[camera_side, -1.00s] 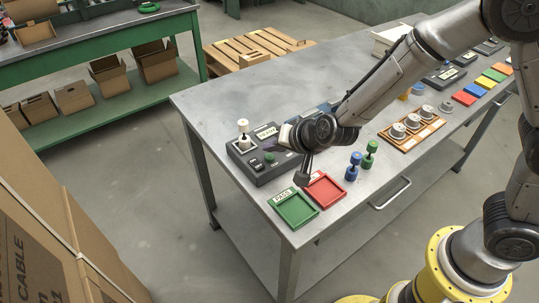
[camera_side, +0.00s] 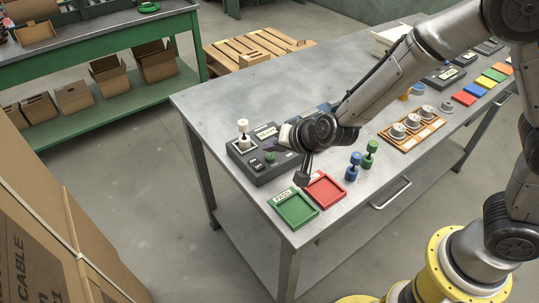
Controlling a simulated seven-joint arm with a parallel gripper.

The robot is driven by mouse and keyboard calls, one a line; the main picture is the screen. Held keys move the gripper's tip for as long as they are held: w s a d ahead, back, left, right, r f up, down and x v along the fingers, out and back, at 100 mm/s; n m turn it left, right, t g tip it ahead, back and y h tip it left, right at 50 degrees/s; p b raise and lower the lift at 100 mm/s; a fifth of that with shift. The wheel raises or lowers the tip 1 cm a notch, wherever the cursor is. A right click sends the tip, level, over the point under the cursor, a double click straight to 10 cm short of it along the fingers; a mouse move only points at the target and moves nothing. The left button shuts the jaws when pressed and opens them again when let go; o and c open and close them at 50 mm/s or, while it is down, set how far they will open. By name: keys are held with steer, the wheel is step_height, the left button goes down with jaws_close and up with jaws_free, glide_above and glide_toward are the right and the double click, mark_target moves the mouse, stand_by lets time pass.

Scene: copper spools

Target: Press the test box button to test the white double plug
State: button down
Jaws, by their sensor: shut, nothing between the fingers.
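The white double plug (camera_side: 243,132) stands upright in the dark grey test box (camera_side: 281,171) at the left end of the table. A small green button (camera_side: 269,157) shows on top of the box. My gripper (camera_side: 303,180) is shut and empty. It points down at the right of the button, near the box's front right side and the trays. My wrist hides the right part of the box. I cannot tell how high the fingertips are above the surface.
A green tray (camera_side: 294,224) marked PASS and a red tray (camera_side: 341,189) lie in front of the box. Blue (camera_side: 353,166) and green (camera_side: 370,153) double plugs stand right of them. An orange rack (camera_side: 407,148) holds several silver pieces. The table's left back is clear.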

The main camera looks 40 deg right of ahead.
steer(key=shift+f, duration=0.15)
steer(key=shift+f, duration=0.3)
steer(key=shift+f, duration=0.5)
stand_by(1.1)
steer(key=shift+r, duration=0.95)
step_height(320, 180, up, 5)
stand_by(0.5)
stand_by(0.4)
